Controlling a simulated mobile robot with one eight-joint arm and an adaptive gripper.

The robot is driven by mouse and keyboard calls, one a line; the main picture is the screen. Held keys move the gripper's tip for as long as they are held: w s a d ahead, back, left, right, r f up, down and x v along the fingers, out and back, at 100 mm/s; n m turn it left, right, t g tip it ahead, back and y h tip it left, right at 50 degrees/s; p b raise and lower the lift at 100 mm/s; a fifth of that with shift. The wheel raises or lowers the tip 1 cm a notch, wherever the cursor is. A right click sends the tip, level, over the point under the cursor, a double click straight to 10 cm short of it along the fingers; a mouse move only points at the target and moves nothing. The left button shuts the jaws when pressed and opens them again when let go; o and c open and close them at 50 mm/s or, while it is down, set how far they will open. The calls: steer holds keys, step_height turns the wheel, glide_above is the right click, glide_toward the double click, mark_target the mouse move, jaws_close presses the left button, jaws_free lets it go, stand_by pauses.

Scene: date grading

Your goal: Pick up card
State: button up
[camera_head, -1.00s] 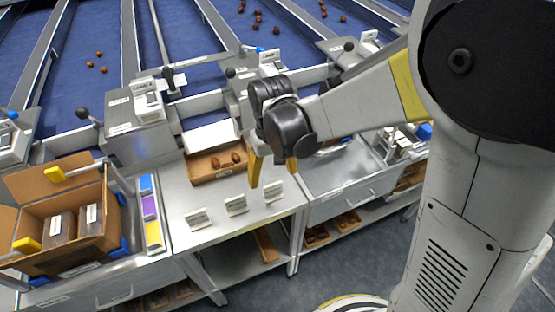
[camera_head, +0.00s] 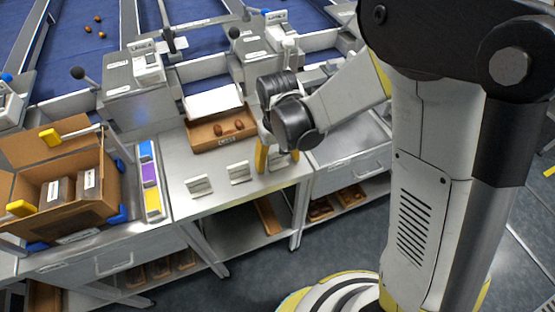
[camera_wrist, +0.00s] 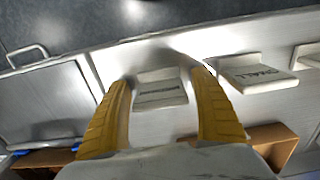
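My gripper (camera_head: 278,158) is open and points down at the front right of the steel table (camera_head: 215,207). In the wrist view its two yellow fingers (camera_wrist: 161,82) stand apart on either side of a small metal label stand (camera_wrist: 161,90); I cannot tell whether they touch it. Two other label stands show in the head view, one in the middle (camera_head: 238,173) and one at left (camera_head: 198,186). The middle one reads "SMALL" in the wrist view (camera_wrist: 258,76). Blue (camera_head: 147,150), purple (camera_head: 150,173) and yellow (camera_head: 153,201) cards lie in a narrow tray at left.
An open carton (camera_head: 105,203) with dark packs stands at far left. Grey sorting machines (camera_head: 143,97) line the back. The table front between the card tray and left stand is clear.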

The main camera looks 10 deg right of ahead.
steer(key=c, duration=0.8)
